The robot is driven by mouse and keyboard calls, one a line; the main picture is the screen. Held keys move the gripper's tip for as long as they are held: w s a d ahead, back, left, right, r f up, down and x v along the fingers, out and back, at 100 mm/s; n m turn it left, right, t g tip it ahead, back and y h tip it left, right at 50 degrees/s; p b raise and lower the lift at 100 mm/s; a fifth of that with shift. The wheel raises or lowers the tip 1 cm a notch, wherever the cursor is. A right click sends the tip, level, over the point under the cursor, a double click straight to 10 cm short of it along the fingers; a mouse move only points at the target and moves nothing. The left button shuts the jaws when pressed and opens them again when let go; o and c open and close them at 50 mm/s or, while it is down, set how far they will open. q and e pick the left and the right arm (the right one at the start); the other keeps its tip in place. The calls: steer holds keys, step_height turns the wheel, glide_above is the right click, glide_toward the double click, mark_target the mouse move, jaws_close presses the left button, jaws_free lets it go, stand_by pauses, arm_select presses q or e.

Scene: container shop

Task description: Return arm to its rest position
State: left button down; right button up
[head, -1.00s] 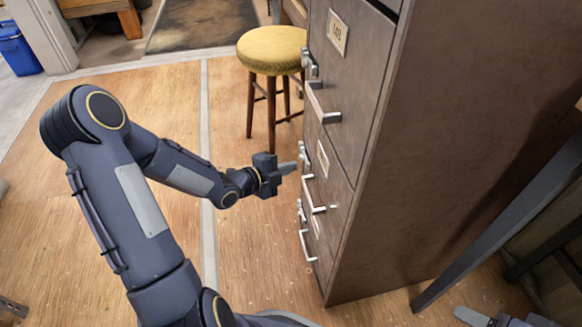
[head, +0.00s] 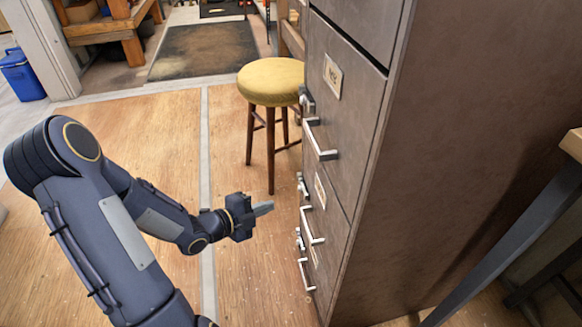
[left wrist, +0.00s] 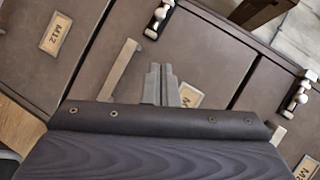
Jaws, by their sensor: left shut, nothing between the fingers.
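My left gripper (head: 264,208) is shut and empty. In the head view it sits to the left of the brown filing cabinet (head: 440,130), pointing right, with a gap between its fingertips and the drawer handles. In the left wrist view the closed fingers (left wrist: 161,84) show against the drawer fronts, over part of a label. The left arm is bent, with its elbow at the far left of the head view. My right gripper is not in view.
The cabinet's drawer handles (head: 318,142) stick out to the left. A stool with a yellow seat (head: 271,80) stands behind the gripper. A table leg (head: 510,245) is at the right.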

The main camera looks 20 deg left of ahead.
arm_select(q)
steer(key=shift+r, duration=0.1)
steer(key=s+a+r+n+g+y, duration=0.3)
steer(key=s+r+n+g+y, duration=0.15)
steer(key=r+n+y, duration=0.5)
steer(key=s+d+r+n+g+h, duration=0.1)
steer(key=s+d+r+n+h, duration=0.1)
steer(key=s+d+n+h, duration=0.45)
steer(key=s+d+r+n+g+h, duration=0.15)
steer(key=s+d+n, duration=0.3)
steer(key=s, duration=0.55)
step_height(320, 180, up, 34)
steer(key=y+p, duration=0.1)
steer(key=p, duration=3.3)
steer(key=shift+a, duration=0.2)
steer(key=shift+w+n, duration=0.1)
steer(key=shift+n, duration=0.15)
